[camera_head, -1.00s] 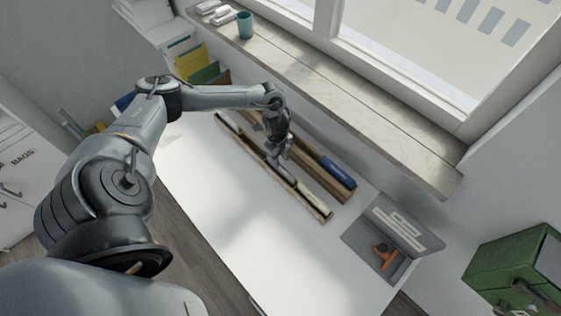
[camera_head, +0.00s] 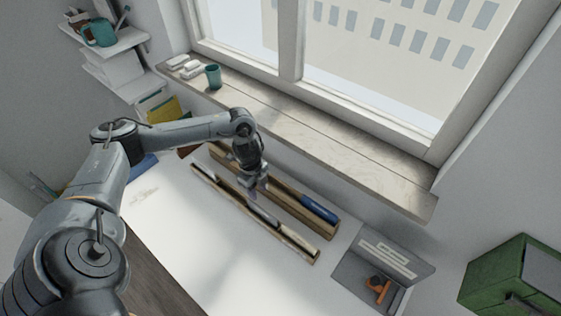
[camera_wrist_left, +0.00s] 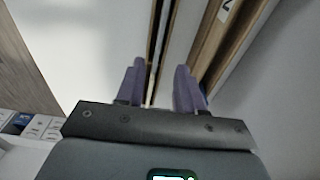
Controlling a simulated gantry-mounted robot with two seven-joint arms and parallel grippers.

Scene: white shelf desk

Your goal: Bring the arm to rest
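My left arm comes in from the left of the head view. Its gripper (camera_head: 256,188) hangs above the wooden tool holders on the white desk. In the left wrist view the two purple fingers (camera_wrist_left: 160,88) stand apart with nothing between them. Beyond them run the long wooden strips of the holders (camera_wrist_left: 212,38). My right gripper shows in neither view.
The front wooden holder (camera_head: 222,189) carries a tool with a pale handle (camera_head: 299,239). The rear holder (camera_head: 285,195) carries a blue-handled tool (camera_head: 319,209). A grey case (camera_head: 352,272) with an orange-and-black item (camera_head: 379,286) lies right. A window sill (camera_head: 330,160) runs behind. Bare desk (camera_head: 200,240) lies in front.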

